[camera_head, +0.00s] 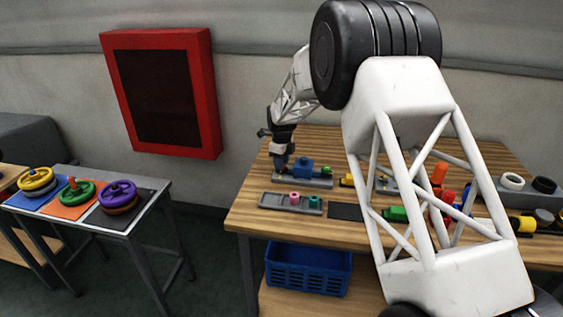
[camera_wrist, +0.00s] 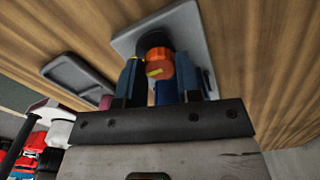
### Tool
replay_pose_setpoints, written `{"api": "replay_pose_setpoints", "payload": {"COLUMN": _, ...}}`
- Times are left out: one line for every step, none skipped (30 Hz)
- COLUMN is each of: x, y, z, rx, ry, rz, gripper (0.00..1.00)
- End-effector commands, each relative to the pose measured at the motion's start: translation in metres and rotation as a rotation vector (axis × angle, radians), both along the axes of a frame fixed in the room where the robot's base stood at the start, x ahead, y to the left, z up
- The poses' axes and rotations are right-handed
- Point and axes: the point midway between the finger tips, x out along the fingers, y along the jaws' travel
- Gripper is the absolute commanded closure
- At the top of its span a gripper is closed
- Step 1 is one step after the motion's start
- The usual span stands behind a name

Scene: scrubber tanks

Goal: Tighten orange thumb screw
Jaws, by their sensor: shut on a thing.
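The orange thumb screw (camera_wrist: 159,62), with a yellow mark on its side, shows in the wrist view between the two blue fingers of my gripper (camera_wrist: 162,75). My gripper is shut on it. A dark round part lies just behind the screw, on a grey base plate (camera_wrist: 185,25). In the head view my gripper (camera_head: 281,163) points down at the left end of the same base plate (camera_head: 318,184), beside a blue block (camera_head: 303,165). The screw is hidden there by my fingers. How far the screw is turned in cannot be told.
A grey tray (camera_head: 271,201) with pink and teal pieces lies in front of the base plate. More coloured parts stand to the right, partly behind my arm. A blue crate (camera_head: 307,270) sits below. A side table at left holds coloured rings. A red-framed panel (camera_head: 160,90) hangs on the wall.

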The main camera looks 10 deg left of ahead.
Motion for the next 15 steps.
{"api": "replay_pose_setpoints", "payload": {"x": 0.0016, "y": 0.0007, "z": 0.0046, "rx": 0.002, "ry": -0.006, "rz": 0.0, "gripper": 0.91}}
{"api": "replay_pose_setpoints", "payload": {"x": 0.0016, "y": 0.0007, "z": 0.0045, "rx": 0.002, "ry": -0.006, "rz": 0.0, "gripper": 0.91}}
{"api": "replay_pose_setpoints", "payload": {"x": 0.0016, "y": 0.0007, "z": 0.0045, "rx": 0.002, "ry": -0.006, "rz": 0.0, "gripper": 0.91}}
{"api": "replay_pose_setpoints", "payload": {"x": 0.0016, "y": 0.0007, "z": 0.0045, "rx": 0.002, "ry": -0.006, "rz": 0.001, "gripper": 0.91}}
{"api": "replay_pose_setpoints", "payload": {"x": 0.0016, "y": 0.0007, "z": 0.0045, "rx": 0.002, "ry": -0.006, "rz": 0.001, "gripper": 0.91}}
{"api": "replay_pose_setpoints", "payload": {"x": 0.0016, "y": 0.0007, "z": 0.0045, "rx": 0.002, "ry": -0.006, "rz": 0.001, "gripper": 0.65}}
{"api": "replay_pose_setpoints", "payload": {"x": 0.0016, "y": 0.0007, "z": 0.0045, "rx": 0.002, "ry": -0.006, "rz": 0.001, "gripper": 0.6}}
{"api": "replay_pose_setpoints", "payload": {"x": 0.0014, "y": 0.0006, "z": 0.0044, "rx": 0.002, "ry": -0.006, "rz": 0.001, "gripper": 0.55}}
{"api": "replay_pose_setpoints", "payload": {"x": 0.0013, "y": 0.0006, "z": 0.0039, "rx": 0.002, "ry": -0.005, "rz": 0.001, "gripper": 0.49}}
{"api": "replay_pose_setpoints", "payload": {"x": 0.0012, "y": 0.0005, "z": 0.0034, "rx": 0.002, "ry": -0.005, "rz": 0.001, "gripper": 0.45}}
{"api": "replay_pose_setpoints", "payload": {"x": 0.001, "y": 0.0005, "z": 0.0029, "rx": 0.001, "ry": -0.003, "rz": 0.001, "gripper": 0.42}}
{"api": "replay_pose_setpoints", "payload": {"x": 0.0008, "y": 0.0003, "z": 0.0024, "rx": 0.001, "ry": -0.003, "rz": 0.001, "gripper": 0.42}}
{"api": "replay_pose_setpoints", "payload": {"x": 0.0007, "y": 0.0003, "z": 0.0022, "rx": 0.001, "ry": -0.002, "rz": 0.001, "gripper": 0.42}}
{"api": "replay_pose_setpoints", "payload": {"x": 0.0007, "y": 0.0003, "z": 0.002, "rx": 0.001, "ry": -0.002, "rz": 0.001, "gripper": 0.42}}
{"api": "replay_pose_setpoints", "payload": {"x": 0.0006, "y": 0.0002, "z": 0.0018, "rx": 0.001, "ry": -0.002, "rz": 0.001, "gripper": 0.42}}
